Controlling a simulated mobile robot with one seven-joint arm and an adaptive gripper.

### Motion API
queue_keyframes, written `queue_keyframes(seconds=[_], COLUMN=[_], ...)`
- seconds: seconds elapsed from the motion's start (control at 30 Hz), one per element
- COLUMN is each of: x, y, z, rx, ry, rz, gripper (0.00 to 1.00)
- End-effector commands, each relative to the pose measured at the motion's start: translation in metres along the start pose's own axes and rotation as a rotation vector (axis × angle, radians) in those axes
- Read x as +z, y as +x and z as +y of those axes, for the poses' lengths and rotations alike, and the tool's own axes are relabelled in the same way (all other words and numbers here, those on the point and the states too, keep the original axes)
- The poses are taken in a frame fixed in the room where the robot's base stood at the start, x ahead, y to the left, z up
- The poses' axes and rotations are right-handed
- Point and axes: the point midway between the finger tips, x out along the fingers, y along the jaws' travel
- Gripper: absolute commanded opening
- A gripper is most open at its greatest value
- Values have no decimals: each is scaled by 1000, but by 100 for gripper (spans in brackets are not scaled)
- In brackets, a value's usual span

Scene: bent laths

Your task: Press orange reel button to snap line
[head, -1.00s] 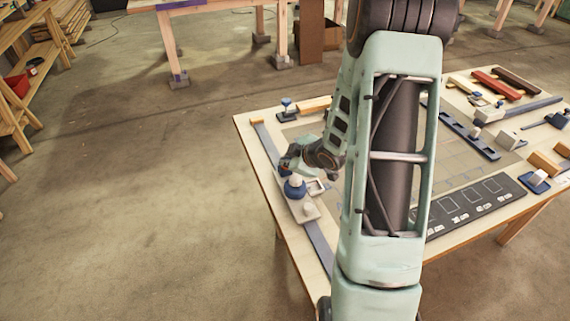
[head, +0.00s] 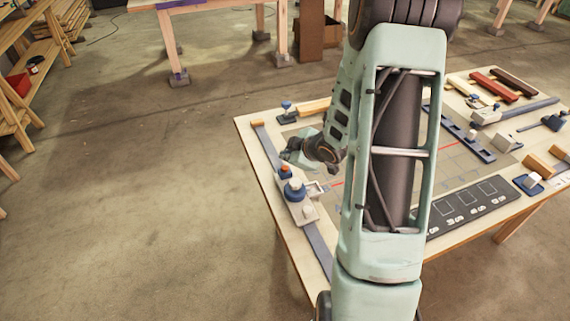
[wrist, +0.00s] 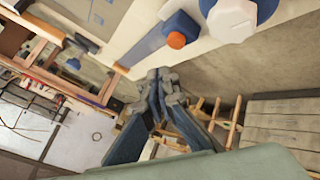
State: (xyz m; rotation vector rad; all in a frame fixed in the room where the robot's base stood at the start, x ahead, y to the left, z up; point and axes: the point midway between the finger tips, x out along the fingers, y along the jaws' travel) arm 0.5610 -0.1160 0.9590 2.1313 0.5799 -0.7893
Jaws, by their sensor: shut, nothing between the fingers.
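The orange button (head: 285,169) shows on a blue base on the reel unit at the table's left edge. It also shows in the wrist view (wrist: 176,40). Next to it on the same unit is a blue and white knob (head: 294,188), large at the top of the wrist view (wrist: 235,15). A thin red line (head: 336,184) runs across the board from near the reel unit, partly hidden behind my arm. My gripper (head: 293,154) is just above and beyond the button, apart from it. In the wrist view its fingertips (wrist: 160,76) are together and empty.
The table holds a grey gridded board, a dark panel with square outlines (head: 470,205), a blue rail (head: 460,134) and several blocks and wooden strips at the right. A long grey-blue strip (head: 320,246) lies along the left edge. My arm hides the table's middle.

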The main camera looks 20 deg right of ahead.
Motion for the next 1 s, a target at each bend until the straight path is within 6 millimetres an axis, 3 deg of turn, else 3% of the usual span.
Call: queue_keyframes(seconds=[0.27, 1.0], x=[-16, -15], y=[-21, -21], z=[15, 15], rx=[-1, -1], ry=[0, 0], rz=[0, 0], gripper=[0, 0])
